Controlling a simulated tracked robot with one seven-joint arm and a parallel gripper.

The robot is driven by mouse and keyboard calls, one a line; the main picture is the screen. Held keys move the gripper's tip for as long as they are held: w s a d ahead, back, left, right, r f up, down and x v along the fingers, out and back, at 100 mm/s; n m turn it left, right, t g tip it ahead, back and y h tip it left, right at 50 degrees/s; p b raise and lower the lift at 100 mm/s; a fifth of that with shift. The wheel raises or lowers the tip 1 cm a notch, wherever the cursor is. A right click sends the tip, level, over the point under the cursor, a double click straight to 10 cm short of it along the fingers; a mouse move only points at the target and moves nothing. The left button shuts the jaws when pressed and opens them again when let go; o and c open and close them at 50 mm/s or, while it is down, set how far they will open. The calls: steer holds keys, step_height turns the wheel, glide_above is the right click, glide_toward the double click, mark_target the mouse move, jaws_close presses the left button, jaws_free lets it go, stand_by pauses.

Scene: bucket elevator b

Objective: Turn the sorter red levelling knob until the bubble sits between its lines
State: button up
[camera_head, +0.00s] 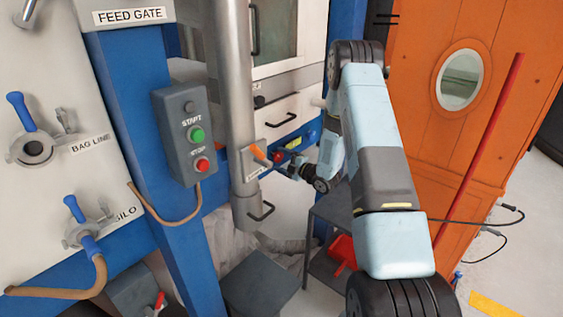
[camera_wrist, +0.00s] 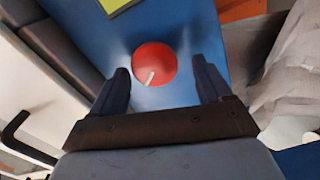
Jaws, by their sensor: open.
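The red levelling knob (camera_wrist: 154,64) is round, with a short white mark pointing down and slightly left in the wrist view. It sits on a blue panel (camera_wrist: 190,25). My gripper (camera_wrist: 161,68) is open, with one dark finger on each side of the knob and visible gaps between. In the head view the red knob (camera_head: 279,156) shows small beside my gripper (camera_head: 287,168). A yellow-green piece (camera_wrist: 121,5), perhaps the level, is cut off at the wrist view's top edge. The bubble and its lines cannot be made out.
A grey vertical pipe (camera_head: 235,100) with an orange lever (camera_head: 260,152) stands left of my gripper. A START/STOP box (camera_head: 186,133) hangs on a blue post. An orange door (camera_head: 500,100) stands right.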

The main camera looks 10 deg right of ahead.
steer(key=shift+r, duration=0.1)
steer(key=shift+s+d, duration=0.35)
steer(key=shift+d, duration=0.05)
steer(key=v, duration=1.2)
steer(key=shift+s+d, duration=0.15)
steer(key=shift+s, duration=0.2)
steer(key=shift+w, duration=0.1)
